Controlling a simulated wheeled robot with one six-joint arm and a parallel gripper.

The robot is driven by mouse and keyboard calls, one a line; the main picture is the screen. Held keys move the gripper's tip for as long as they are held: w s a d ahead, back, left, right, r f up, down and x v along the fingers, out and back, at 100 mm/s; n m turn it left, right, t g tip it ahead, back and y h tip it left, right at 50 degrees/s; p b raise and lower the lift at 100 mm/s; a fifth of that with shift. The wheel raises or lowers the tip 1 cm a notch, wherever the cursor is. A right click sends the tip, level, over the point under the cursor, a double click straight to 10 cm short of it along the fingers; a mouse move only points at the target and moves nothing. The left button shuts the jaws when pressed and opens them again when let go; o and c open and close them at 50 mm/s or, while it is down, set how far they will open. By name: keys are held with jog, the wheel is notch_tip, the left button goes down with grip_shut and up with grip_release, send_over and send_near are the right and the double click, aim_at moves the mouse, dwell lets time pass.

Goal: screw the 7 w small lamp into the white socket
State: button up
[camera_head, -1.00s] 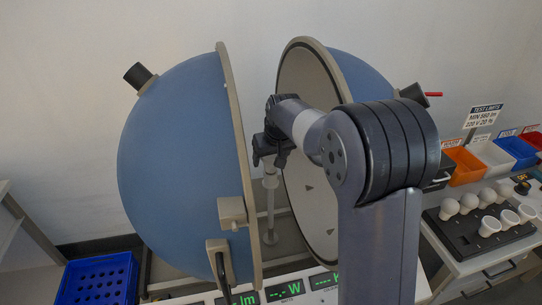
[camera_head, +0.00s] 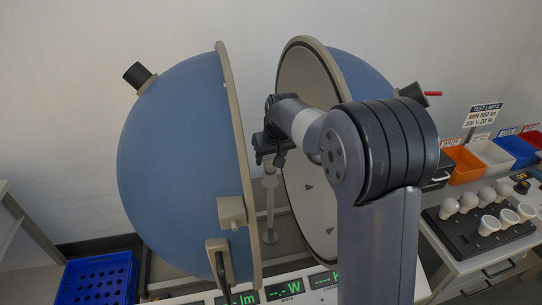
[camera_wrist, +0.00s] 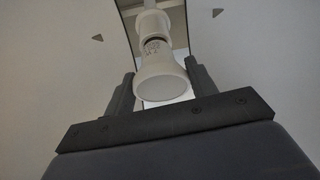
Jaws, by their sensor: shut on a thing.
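My gripper (camera_wrist: 160,88) is shut on a small white lamp (camera_wrist: 162,80), gripping it by the sides of its bulb. In the wrist view the lamp's printed collar points to the white socket (camera_wrist: 153,24), and its cap end is at or inside the socket's mouth. How far it is threaded cannot be told. In the head view my gripper (camera_head: 268,148) is between the two open halves of the blue sphere, above the socket post (camera_head: 270,205). The lamp is hardly visible there, hidden by the gripper.
The left blue half (camera_head: 170,165) and right blue half (camera_head: 355,75) stand close on either side. A black tray (camera_head: 470,238) of several white bulbs, coloured bins (camera_head: 462,165) and a blue crate (camera_head: 95,282) are nearby. The meter displays (camera_head: 290,288) are in front.

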jog(key=m+h, duration=0.1)
jog(key=m, duration=0.2)
jog(key=m+h, duration=0.1)
jog(key=m, duration=0.2)
jog(key=shift+a, duration=0.2)
jog(key=m+h, duration=0.1)
jog(key=m, duration=0.1)
jog(key=m+h, duration=0.1)
jog(key=m, duration=0.2)
jog(key=shift+w+r+m+g, duration=0.1)
jog(key=shift+w+m+g, duration=0.05)
jog(key=shift+m+g, duration=0.15)
jog(key=m+g+h+p, duration=0.1)
jog(key=m, duration=0.2)
jog(key=shift+a, duration=0.1)
jog(key=m+g+p, duration=0.1)
jog(key=m+p, duration=0.1)
jog(key=m, duration=0.1)
jog(key=shift+w+r+m+h, duration=0.1)
jog(key=shift+w+m+h, duration=0.05)
jog(key=shift+m+h, duration=0.2)
jog(key=m+g+p, duration=0.1)
jog(key=m+p, duration=0.1)
jog(key=m, duration=0.1)
jog(key=shift+m+g, duration=0.25)
jog(key=shift+g, duration=0.05)
jog(key=shift+a+m, duration=0.1)
jog(key=shift+m, duration=0.4)
jog(key=shift+f, duration=0.2)
